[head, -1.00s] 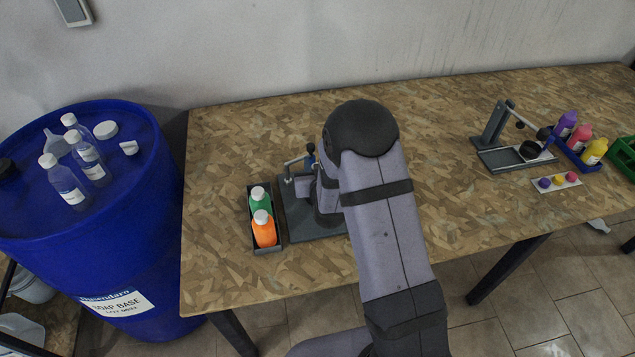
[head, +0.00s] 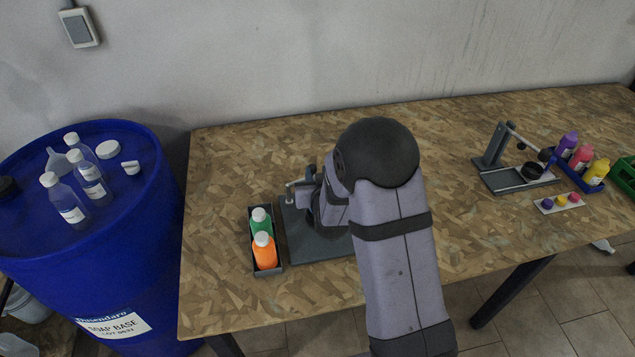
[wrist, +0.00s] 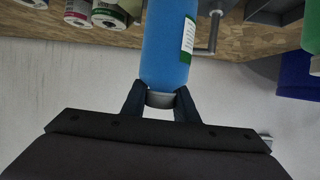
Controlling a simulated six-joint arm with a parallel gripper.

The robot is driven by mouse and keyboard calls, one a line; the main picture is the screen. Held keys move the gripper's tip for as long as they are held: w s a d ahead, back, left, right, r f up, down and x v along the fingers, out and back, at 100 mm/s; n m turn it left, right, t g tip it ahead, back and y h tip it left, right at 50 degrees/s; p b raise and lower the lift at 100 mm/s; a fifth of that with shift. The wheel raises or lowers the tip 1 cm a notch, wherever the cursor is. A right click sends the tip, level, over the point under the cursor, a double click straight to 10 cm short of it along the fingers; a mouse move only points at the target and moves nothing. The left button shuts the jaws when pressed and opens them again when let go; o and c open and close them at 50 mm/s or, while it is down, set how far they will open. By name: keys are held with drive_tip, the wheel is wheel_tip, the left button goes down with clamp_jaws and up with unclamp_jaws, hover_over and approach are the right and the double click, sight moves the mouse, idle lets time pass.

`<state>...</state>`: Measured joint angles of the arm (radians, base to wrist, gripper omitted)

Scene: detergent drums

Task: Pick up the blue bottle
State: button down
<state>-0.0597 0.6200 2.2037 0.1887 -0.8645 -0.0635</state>
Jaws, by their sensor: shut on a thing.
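In the head view my own arm hides the gripper and most or all of the bottle. I cannot tell how far the bottle is above its stand.
A dark tray (head: 280,268) holds a green bottle (head: 260,221) and an orange bottle (head: 265,252) beside the grey stand (head: 300,240). A blue drum (head: 130,230) with several clear bottles stands left. Table (head: 230,300) is clear front left; another stand (head: 495,150) is right.

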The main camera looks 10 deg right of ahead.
drive_tip(key=shift+r, duration=2.95)
